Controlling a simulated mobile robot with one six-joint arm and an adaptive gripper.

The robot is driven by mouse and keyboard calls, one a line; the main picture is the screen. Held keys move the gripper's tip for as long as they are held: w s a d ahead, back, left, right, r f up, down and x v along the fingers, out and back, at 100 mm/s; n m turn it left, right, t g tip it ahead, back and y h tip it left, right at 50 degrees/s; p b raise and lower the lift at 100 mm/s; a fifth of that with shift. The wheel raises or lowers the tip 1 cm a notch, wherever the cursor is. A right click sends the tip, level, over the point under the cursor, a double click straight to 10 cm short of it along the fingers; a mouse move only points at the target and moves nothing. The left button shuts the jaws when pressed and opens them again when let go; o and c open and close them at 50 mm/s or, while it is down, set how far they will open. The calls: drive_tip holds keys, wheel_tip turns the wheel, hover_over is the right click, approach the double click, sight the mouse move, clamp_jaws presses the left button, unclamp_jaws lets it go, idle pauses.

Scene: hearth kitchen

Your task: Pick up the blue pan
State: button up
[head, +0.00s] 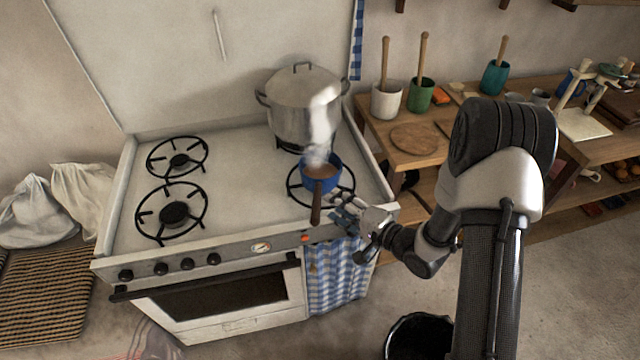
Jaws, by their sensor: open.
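The small blue pan (321,184) sits on the front right burner of the white stove. It holds something brown, and steam rises above it. Its dark brown handle (316,210) points toward the front edge of the stove. My gripper (335,208) is open and empty, just to the right of the handle near the stove's front edge. I cannot tell whether a finger touches the handle.
A large steel pot (301,112) with a lid stands right behind the pan. The left burners (174,214) are bare. A checked cloth (335,275) hangs at the stove's front. A wooden table (413,153) with utensil pots stands at right.

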sight(318, 193)
drive_tip(key=x, duration=0.2)
drive_tip(key=b+x, duration=0.1)
drive_tip(key=x, duration=0.2)
drive_tip(key=b+x, duration=0.1)
drive_tip(key=x, duration=0.1)
drive_tip(key=shift+w+f, duration=0.1)
drive_tip(key=shift+f, duration=0.3)
drive_tip(key=shift+w+a+b, duration=0.3)
drive_tip(key=shift+w+a, duration=0.05)
drive_tip(key=shift+c, duration=0.5)
clamp_jaws()
drive_tip(key=shift+w+r, duration=0.1)
drive_tip(key=shift+r, duration=0.05)
